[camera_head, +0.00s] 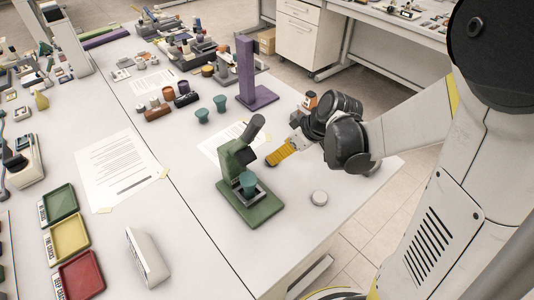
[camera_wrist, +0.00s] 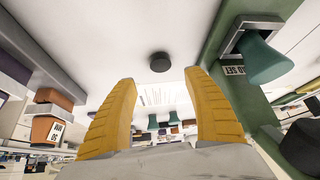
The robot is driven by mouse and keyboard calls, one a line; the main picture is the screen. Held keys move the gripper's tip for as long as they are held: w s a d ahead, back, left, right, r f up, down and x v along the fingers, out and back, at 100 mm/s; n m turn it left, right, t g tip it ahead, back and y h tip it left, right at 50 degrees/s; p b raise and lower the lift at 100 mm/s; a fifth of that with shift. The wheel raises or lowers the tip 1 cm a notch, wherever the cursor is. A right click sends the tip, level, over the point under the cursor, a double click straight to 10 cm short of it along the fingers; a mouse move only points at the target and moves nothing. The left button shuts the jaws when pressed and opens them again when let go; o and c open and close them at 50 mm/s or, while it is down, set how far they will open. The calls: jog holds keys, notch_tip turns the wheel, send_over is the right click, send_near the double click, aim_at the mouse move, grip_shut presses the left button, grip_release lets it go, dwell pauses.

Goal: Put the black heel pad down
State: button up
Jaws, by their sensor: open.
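A small round black pad (camera_wrist: 159,62), likely the heel pad, is in the wrist view, which looks upside down. It is just past my fingertips, against the white table top. It lies between the two yellow fingers in the picture, with space on both sides. I cannot tell its exact height or whether it touches the table. In the head view it is not clearly visible; a dark spot at the fingertips may be it. My gripper (camera_head: 272,160) is open, its fingers apart and low over the table, just right of the green microscope-like stand (camera_head: 261,213). It also shows in the wrist view (camera_wrist: 161,78).
The green stand holds a teal piece (camera_head: 248,182). A pale round disc (camera_head: 319,198) lies on the table to its right. A purple stand (camera_head: 249,75) rises behind my gripper. Teal pieces (camera_head: 203,115) stand further back. The front right table top is mostly clear.

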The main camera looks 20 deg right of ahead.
jog(key=b+x, duration=0.1)
jog(key=x, duration=0.1)
jog(key=b+x, duration=0.1)
jog(key=x, duration=0.1)
jog(key=b+x, duration=0.1)
jog(key=x, duration=0.1)
jog(key=shift+s+f, duration=0.15)
jog(key=shift+s, duration=0.15)
jog(key=shift+w+a+f, duration=0.1)
jog(key=shift+w+f, duration=0.1)
jog(key=shift+f, duration=0.05)
jog(key=c, duration=0.9)
jog(key=shift+r, duration=0.15)
